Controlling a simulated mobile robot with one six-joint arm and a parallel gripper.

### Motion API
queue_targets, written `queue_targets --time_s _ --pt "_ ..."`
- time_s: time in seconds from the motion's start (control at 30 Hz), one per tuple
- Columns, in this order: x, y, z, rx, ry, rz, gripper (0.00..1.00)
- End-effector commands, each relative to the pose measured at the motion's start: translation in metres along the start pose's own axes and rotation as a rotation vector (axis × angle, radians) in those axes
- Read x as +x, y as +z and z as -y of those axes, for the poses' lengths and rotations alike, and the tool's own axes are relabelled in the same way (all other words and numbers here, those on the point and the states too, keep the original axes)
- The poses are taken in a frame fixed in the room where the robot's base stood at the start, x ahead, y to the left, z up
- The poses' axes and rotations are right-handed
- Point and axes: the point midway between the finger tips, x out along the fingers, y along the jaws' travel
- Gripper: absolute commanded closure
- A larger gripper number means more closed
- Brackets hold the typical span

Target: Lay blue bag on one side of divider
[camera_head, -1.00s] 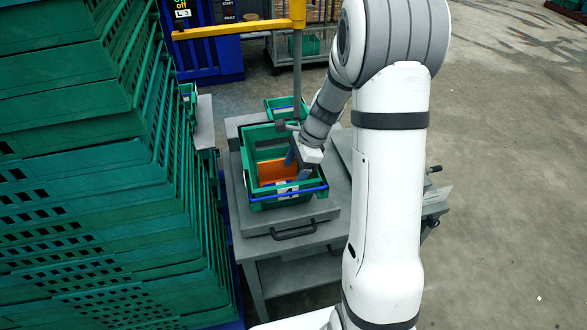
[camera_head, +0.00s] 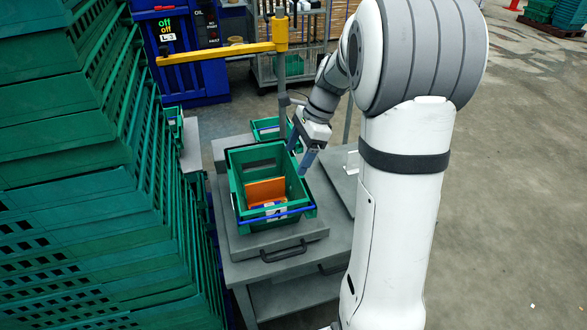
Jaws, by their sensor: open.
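A green crate (camera_head: 239,198) stands on the grey cart. Inside it an orange panel (camera_head: 266,191), which looks like the divider, stands or leans; I cannot tell its exact tilt. My gripper (camera_head: 299,158) is open, with its two blue-grey fingers apart and pointing down over the crate's right rim. I see nothing between the fingers. I cannot make out a blue bag; the near wall and the panel hide part of the crate floor. A blue bar runs along the crate's near side.
A smaller green crate (camera_head: 266,127) sits behind on the grey cart (camera_head: 258,272). Stacked green crates (camera_head: 60,170) fill the left. A yellow beam (camera_head: 222,52) on a post crosses behind. Open floor lies to the right.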

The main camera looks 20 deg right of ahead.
Motion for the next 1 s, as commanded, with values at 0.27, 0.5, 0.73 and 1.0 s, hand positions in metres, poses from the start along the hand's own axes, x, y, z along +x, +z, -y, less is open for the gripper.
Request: queue_targets --time_s 0.27,0.5,0.73,1.0 --pt "-0.023 0.033 -0.055 -0.388 -0.015 -0.122 0.25" --pt "-0.033 0.058 -0.140 -0.996 0.012 -0.318 0.25" --pt "-0.029 0.060 -0.197 -1.437 0.072 -0.466 0.25" --pt "-0.025 0.060 -0.214 -1.587 0.103 -0.518 0.25"
